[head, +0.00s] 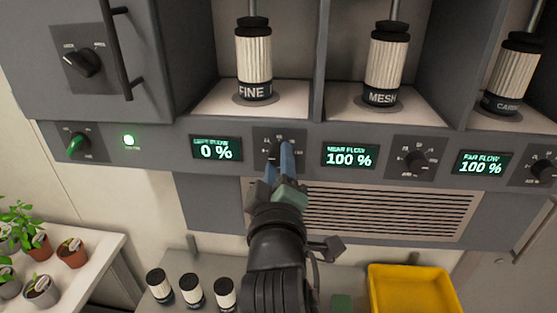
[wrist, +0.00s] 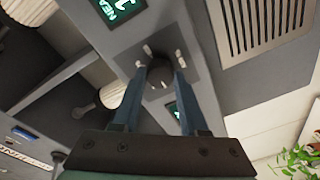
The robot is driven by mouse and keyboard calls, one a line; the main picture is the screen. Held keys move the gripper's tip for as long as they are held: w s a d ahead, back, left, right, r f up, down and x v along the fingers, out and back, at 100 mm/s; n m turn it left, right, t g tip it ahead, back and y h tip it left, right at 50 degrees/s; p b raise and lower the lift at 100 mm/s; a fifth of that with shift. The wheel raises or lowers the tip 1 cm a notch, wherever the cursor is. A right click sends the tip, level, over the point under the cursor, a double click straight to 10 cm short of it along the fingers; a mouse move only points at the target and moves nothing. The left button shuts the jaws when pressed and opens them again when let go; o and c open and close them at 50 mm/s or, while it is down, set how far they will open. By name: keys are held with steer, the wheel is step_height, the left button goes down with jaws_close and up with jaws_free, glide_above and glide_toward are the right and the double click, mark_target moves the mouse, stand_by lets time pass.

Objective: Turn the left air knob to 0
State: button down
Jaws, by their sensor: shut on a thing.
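The left air knob is a dark dial on a grey square plate (head: 263,135), just right of a display (head: 215,150) reading 0 %. Its small label is too blurred to read for certain. The knob (wrist: 160,73) shows between the fingertips in the wrist view, with pale scale marks around it. My gripper (head: 278,162) is shut on this knob, one blue finger on each side; it also shows in the wrist view (wrist: 162,80). In the head view the fingers hide most of the knob, so its pointer is not clear.
Displays to the right read 100 % (head: 349,157) and 100 % (head: 483,163), each with its own knob (head: 416,160). FINE (head: 253,65) and MESH (head: 386,65) canisters stand above. A vent grille (head: 390,212), a yellow tray (head: 412,290) and potted plants (head: 72,252) are below.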

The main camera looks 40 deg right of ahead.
steer(key=shift+c, duration=2.2)
jaws_free()
steer(key=shift+a, duration=0.1)
steer(key=p+v, duration=0.4)
steer(key=v, duration=0.9)
steer(key=shift+p, duration=0.3)
